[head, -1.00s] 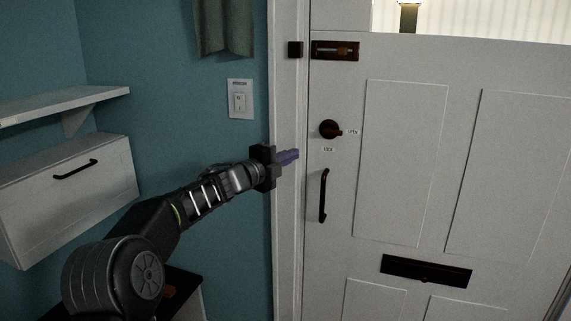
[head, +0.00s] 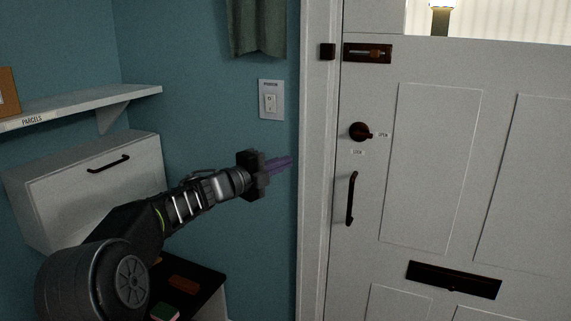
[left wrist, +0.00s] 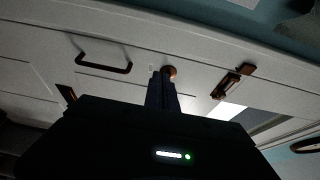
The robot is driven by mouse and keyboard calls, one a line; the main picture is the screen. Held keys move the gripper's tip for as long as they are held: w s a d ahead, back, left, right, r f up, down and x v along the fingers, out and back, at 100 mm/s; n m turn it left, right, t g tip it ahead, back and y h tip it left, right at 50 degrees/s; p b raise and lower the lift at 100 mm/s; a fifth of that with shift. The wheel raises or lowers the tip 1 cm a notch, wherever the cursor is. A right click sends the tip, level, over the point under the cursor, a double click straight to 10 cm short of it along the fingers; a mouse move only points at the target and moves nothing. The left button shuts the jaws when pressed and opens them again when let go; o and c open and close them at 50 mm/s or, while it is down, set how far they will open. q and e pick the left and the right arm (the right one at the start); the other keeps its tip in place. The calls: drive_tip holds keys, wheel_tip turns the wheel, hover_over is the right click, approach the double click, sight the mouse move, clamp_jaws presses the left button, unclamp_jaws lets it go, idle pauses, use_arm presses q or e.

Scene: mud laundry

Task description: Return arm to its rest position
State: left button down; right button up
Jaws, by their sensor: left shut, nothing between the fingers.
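My left arm comes in from the lower left in the head view. Its gripper (head: 280,163) is shut and empty, with purple fingers pointing right, toward the white door (head: 435,150). The fingers appear in front of the blue wall, just left of the door frame, and touch nothing that I can see. In the left wrist view the shut fingers (left wrist: 161,90) show dark against the door, with its handle (left wrist: 103,60) to their left. My right gripper is not in view.
The door has a dark knob (head: 359,131), a pull handle (head: 351,198), a bolt (head: 368,53) and a letter slot (head: 454,279). At left are a shelf (head: 80,106) marked PARCELS and a white cabinet (head: 95,190). A dark-topped bench (head: 205,283) stands below.

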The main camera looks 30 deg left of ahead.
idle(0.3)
use_arm(q)
wheel_tip(320, 180, down, 17)
drive_tip(key=w+d+n+g+y, duration=0.2)
drive_tip(key=d+n+y, duration=0.1)
drive_tip(key=n, duration=1)
drive_tip(key=s+d+f+n+g+p, duration=0.1)
drive_tip(key=s+d+f+n+g, duration=0.2)
drive_tip(key=f, duration=0.4)
drive_tip(key=s+d+f+n+p, duration=0.1)
drive_tip(key=s+d+f+n, duration=0.15)
drive_tip(key=d+f, duration=0.4)
drive_tip(key=s+d+f+n+g+p, duration=0.1)
drive_tip(key=s+d+f+g, duration=0.2)
drive_tip(key=f, duration=0.6)
drive_tip(key=s+d+f+n+g+h+p, duration=0.1)
drive_tip(key=s+d+f+n+g, duration=0.1)
drive_tip(key=s+d+f, duration=0.45)
drive_tip(key=s+d+f+n+g+p, duration=0.15)
drive_tip(key=s+d+f, duration=0.25)
drive_tip(key=s, duration=0.5)
drive_tip(key=s+d+f+g, duration=0.1)
drive_tip(key=s+d, duration=0.3)
drive_tip(key=s, duration=0.5)
drive_tip(key=s+d+f+g+h+p, duration=0.1)
drive_tip(key=s+d+g, duration=0.3)
drive_tip(key=s, duration=0.5)
drive_tip(key=shift+d+f+h, duration=0.3)
drive_tip(key=shift+d+f, duration=0.3)
drive_tip(key=shift+f, duration=0.05)
